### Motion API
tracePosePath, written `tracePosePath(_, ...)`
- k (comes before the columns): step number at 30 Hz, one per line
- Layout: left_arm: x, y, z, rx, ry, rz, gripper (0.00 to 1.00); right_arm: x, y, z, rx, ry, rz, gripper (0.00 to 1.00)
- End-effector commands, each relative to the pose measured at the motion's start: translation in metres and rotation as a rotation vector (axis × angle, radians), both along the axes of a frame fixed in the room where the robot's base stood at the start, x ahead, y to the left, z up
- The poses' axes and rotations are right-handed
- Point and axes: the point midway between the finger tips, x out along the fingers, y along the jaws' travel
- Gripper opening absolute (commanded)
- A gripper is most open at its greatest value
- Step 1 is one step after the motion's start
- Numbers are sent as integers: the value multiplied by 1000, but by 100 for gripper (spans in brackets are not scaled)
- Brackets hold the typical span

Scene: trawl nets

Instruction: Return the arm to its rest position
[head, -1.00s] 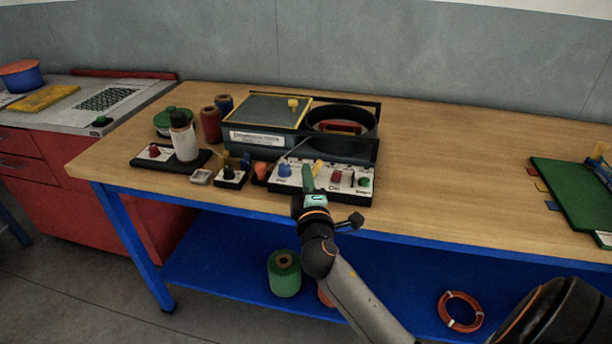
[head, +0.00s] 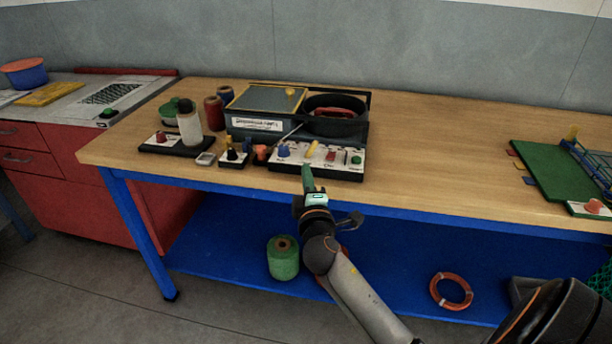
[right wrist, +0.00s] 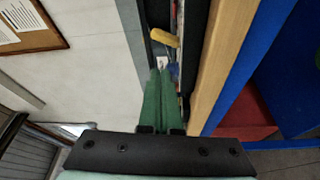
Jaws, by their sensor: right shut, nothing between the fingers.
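My right arm comes up from the lower right in the head view. Its gripper (head: 308,178) is shut and empty, with the green fingertips just in front of the control panel (head: 345,160) at the table's front edge. In the right wrist view the two green fingers (right wrist: 162,95) lie together, pointing toward a yellow lever (right wrist: 164,38). I cannot tell from the head view whether the fingertips touch the panel. My left gripper is not in view.
The wooden table (head: 430,140) holds a dark machine (head: 262,125), several spools and a green board (head: 550,170) at right. A blue shelf (head: 220,240) below bears a green spool (head: 283,258) and an orange ring (head: 451,291). The table's middle right is clear.

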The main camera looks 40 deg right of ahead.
Motion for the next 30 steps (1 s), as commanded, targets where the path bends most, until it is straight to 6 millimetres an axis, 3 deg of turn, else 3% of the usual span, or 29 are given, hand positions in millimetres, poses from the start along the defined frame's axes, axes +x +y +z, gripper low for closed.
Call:
tracePosePath(17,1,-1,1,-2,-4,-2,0,0,0,0,0,0,1,0)
tracePosePath(20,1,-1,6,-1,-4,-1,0,-2,5,-7,31,15,19,0)
tracePosePath(23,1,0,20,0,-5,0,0,-13,23,-34,145,66,80,0)
tracePosePath(25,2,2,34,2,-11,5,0,-30,44,-64,288,123,138,0)
tracePosePath(30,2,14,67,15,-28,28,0,-105,112,-137,755,281,226,0)
